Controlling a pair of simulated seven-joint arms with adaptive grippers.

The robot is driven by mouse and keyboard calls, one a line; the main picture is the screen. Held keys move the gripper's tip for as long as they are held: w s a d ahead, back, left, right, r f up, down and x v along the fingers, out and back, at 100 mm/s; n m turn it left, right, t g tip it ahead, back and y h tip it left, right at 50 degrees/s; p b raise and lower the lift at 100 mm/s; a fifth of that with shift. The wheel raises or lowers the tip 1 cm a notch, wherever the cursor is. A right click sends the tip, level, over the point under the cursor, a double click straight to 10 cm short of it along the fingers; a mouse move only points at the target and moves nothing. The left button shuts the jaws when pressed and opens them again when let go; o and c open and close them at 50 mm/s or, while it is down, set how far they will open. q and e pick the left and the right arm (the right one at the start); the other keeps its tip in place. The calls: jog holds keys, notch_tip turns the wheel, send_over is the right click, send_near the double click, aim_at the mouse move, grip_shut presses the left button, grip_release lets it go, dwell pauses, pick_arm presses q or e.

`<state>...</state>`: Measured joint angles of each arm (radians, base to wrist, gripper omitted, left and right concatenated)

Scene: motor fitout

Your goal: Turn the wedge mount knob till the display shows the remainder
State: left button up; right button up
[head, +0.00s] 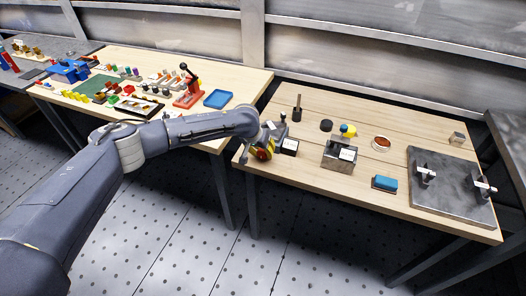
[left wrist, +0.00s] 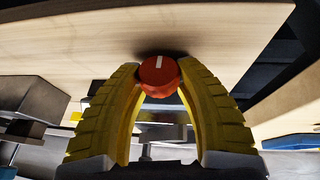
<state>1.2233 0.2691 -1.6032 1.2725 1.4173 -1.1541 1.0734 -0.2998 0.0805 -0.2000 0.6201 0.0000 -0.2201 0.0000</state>
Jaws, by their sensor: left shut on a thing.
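A round red knob (left wrist: 160,76) with a white mark across its face sits between the two yellow fingers of my left gripper (left wrist: 160,92) in the left wrist view. The fingers are closed in on both sides of it. In the head view my left gripper (head: 262,153) is at the left front corner of the right-hand table, with a bit of red showing between its fingers. Just right of it is a small dark box with a white top plate (head: 289,145); no reading can be made out on it. My right gripper is out of view.
On the same table (head: 300,175) stand a grey metal block with a white label (head: 338,158), a blue block (head: 384,182), a dish of reddish bits (head: 381,143) and a dark plate with two fixtures (head: 450,205). A second table at left holds many small parts and a red press (head: 188,92).

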pick_arm(q)
jog(key=shift+d+m+t+y, duration=0.15)
jog(key=shift+m+t+y, duration=0.25)
jog(key=shift+y, duration=0.8)
jog(key=shift+t+y, duration=0.5)
jog(key=shift+y, duration=0.1)
jog(key=o, duration=0.9)
jog(key=v, duration=1.2)
jog(key=shift+o, duration=0.6)
